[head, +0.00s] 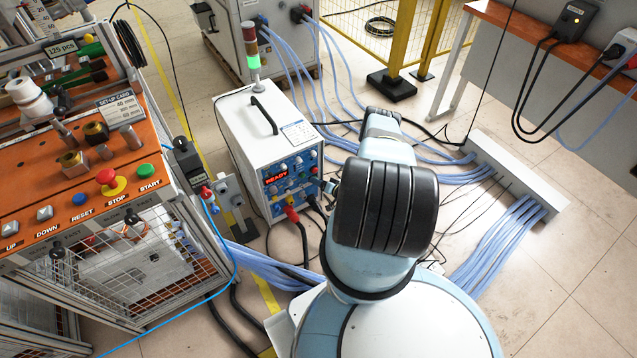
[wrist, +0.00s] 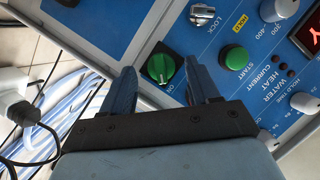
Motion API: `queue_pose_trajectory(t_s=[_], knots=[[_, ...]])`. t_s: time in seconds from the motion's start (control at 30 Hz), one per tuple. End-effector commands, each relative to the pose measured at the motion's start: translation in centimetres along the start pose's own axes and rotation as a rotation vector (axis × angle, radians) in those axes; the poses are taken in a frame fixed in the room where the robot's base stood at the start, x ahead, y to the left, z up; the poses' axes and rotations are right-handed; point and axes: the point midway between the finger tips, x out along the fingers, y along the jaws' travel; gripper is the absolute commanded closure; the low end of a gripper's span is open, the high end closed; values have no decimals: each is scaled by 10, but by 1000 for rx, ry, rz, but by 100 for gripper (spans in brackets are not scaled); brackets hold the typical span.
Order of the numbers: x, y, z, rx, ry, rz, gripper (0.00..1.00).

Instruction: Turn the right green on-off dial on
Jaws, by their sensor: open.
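In the wrist view, the green on-off dial (wrist: 161,68) sits on the blue panel, on a dark square base, with a white line across its knob and the letters "ON" beside it. My gripper (wrist: 159,73) is open, with one blue finger on each side of the dial in the picture. I cannot tell whether either finger touches it. In the head view, the white heater box (head: 262,125) stands on the floor with its blue panel lit "READY". My arm hides most of my gripper there.
A green start button (wrist: 235,57) and a silver lock switch (wrist: 202,14) are close to the right finger. White plugs and cables (wrist: 18,108) lie at left in the wrist view. An orange-topped workbench (head: 80,180) stands left of the heater, with cables on the floor around.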

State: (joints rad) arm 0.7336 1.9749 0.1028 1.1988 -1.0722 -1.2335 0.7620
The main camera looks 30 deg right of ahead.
Motion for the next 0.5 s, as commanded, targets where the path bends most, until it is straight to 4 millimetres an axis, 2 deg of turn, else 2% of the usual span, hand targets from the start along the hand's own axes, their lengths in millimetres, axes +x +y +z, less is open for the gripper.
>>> queue_pose_trajectory(t_s=[0.5], knots=[[-95,1,0,2,0,4,40]])
